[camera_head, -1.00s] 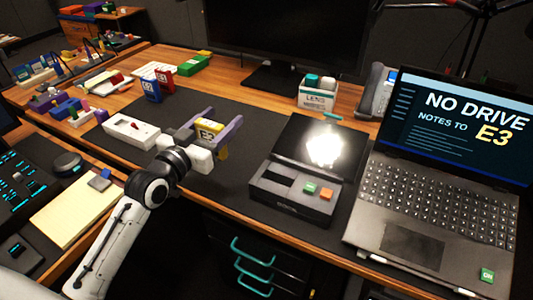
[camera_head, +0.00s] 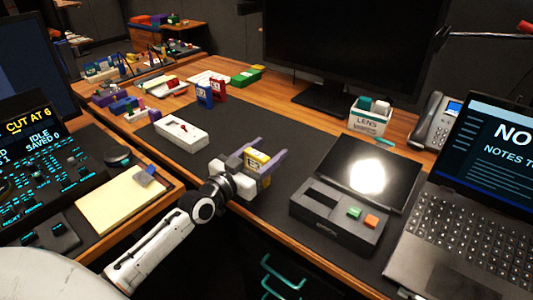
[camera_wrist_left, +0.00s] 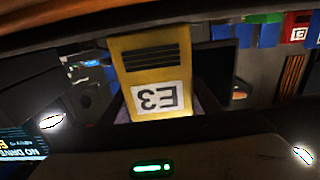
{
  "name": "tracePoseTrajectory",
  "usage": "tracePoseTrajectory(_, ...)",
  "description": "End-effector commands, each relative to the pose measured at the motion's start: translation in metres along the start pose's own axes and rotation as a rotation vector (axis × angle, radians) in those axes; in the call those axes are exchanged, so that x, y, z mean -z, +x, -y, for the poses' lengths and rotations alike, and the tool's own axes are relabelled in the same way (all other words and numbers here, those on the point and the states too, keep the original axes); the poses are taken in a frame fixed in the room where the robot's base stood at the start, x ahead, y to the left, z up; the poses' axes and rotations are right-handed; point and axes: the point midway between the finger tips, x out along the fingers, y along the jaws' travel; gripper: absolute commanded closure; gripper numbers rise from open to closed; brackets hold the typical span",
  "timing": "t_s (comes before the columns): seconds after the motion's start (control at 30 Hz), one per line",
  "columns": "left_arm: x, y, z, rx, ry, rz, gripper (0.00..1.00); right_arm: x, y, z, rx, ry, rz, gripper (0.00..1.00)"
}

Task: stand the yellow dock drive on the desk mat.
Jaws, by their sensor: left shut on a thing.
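The yellow dock drive (camera_head: 257,161) is a small yellow block with a white label. My left gripper (camera_head: 262,163) is shut on it, with a purple finger on each side. It is over the dark desk mat (camera_head: 250,130); I cannot tell whether its lower end touches the mat. In the left wrist view the yellow drive (camera_wrist_left: 152,65) fills the middle, with dark slots and the label E3 upside down. My right gripper is not in view.
A black dock (camera_head: 338,215) with green and orange buttons stands to the right, beside the laptop (camera_head: 465,165). A white switch box (camera_head: 181,134) lies left on the mat. Blue (camera_head: 204,96) and red (camera_head: 219,90) drives stand behind. Bare mat lies between.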

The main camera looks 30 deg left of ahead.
Motion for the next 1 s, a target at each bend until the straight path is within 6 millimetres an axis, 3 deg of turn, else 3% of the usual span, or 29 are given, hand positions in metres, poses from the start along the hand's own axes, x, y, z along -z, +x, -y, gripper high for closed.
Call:
tracePoseTrajectory(0.2, -0.001, 0.0, 0.0, 0.0, 0.0, -0.001, 0.69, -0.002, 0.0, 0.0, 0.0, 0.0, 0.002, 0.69)
tracePoseTrajectory(0.23, -0.002, 0.0, 0.0, 0.0, -0.001, 0.0, 0.42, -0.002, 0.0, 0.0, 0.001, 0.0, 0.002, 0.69)
tracePoseTrajectory(0.33, -0.001, 0.0, 0.0, 0.0, -0.001, 0.0, 0.25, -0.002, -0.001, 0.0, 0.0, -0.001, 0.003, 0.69)
tracePoseTrajectory(0.7, 0.002, -0.001, 0.0, 0.0, 0.0, 0.001, 0.25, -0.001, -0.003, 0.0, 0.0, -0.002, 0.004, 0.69)
tracePoseTrajectory(0.87, 0.0, -0.022, 0.0, -0.001, 0.001, 0.004, 0.25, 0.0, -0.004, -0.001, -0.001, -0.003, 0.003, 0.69)
tracePoseTrajectory(1.0, 0.0, -0.051, 0.0, -0.001, 0.001, 0.004, 0.25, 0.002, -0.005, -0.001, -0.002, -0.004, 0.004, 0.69)
